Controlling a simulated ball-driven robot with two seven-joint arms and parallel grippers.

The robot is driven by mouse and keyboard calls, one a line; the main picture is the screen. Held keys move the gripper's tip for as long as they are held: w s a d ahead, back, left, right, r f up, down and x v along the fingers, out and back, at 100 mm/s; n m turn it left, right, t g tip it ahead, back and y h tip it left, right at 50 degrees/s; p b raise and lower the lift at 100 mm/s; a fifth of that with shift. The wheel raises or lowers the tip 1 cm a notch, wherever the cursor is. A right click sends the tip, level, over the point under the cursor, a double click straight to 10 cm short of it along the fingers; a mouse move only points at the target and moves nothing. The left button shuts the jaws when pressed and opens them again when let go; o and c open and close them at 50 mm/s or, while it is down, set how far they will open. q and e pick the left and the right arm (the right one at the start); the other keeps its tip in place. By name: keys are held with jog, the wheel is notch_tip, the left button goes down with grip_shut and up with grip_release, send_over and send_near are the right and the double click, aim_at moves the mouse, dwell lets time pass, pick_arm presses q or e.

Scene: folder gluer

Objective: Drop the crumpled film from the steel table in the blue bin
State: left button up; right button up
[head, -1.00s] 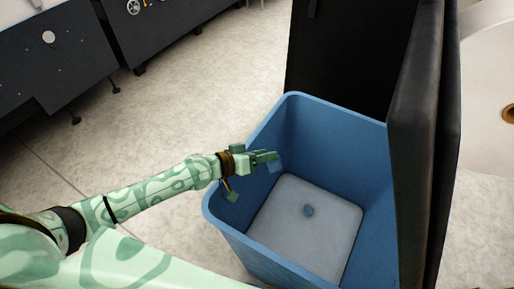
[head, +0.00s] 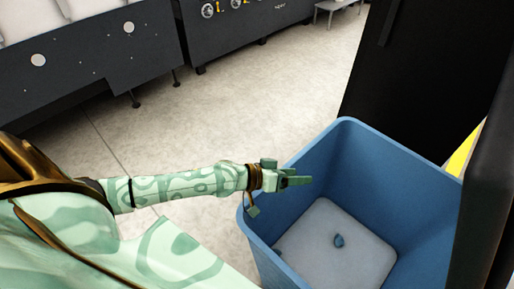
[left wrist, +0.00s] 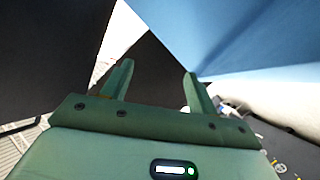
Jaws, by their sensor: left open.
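The blue bin (head: 350,130) stands open at the right of the head view. A small crumpled blue lump (head: 339,241), which looks like the film, lies on the pale bottom inside it. My left gripper (head: 281,196) is at the bin's left rim, with one finger reaching over the inside. It is open, and nothing shows between its fingers in the left wrist view (left wrist: 159,72). The lump is apart from the gripper, lower and to the right. The steel table is not recognisable in these views. My right gripper is not in view.
A tall black panel (head: 400,75) stands behind the bin, and another dark part (head: 490,200) is close on its right. Dark machines (head: 90,65) line the back left. Pale floor (head: 290,85) between them and the bin is clear.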

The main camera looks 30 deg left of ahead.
pick_arm(q)
jog(key=b+v, duration=0.1)
jog(key=v, duration=1.1)
dwell(0.4)
